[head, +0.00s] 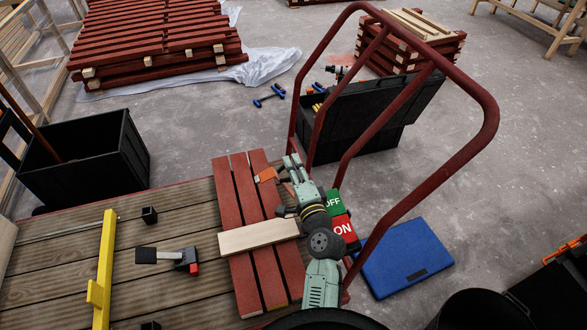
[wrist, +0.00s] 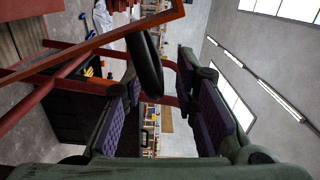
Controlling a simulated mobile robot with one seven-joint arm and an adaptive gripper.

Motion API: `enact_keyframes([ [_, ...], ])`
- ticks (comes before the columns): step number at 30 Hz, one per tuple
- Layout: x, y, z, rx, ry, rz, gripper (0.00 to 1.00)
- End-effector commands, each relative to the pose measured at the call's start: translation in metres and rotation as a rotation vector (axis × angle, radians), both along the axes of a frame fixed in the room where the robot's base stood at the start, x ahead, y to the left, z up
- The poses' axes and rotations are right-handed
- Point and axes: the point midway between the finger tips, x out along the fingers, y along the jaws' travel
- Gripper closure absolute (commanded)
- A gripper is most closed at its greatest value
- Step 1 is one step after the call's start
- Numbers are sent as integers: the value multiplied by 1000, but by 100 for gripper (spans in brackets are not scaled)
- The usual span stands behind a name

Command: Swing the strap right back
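I cannot be sure which thing is the strap. A rust-orange piece (head: 266,175) sits by the far end of the red battens (head: 240,200), just left of my gripper (head: 292,162). In the wrist view a rust-brown bar (wrist: 100,42) crosses the upper left, and a dark rounded piece (wrist: 148,65) hangs below it, seen between the fingers. My gripper (wrist: 165,95) is open there, its purple-padded fingers wide apart with nothing clasped. Whether it touches the dark piece cannot be told.
A pale board (head: 258,237) lies across the red battens on the plank deck (head: 60,270). A red tubular rail (head: 490,110) rises beside my arm. A green-and-red OFF/ON block (head: 341,222), a yellow bar (head: 102,270) and a hammer-like tool (head: 170,256) are nearby.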

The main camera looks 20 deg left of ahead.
Motion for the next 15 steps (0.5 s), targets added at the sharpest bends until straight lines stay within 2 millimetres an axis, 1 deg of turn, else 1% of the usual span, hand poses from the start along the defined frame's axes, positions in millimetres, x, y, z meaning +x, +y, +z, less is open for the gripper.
enact_keyframes([
  [9,0,-1,0,-3,1,-2,70],
  [11,0,-1,4,-4,-2,-2,70],
  [14,1,-1,18,-3,-3,-3,70],
  [15,1,-2,26,-2,-6,-5,70],
])
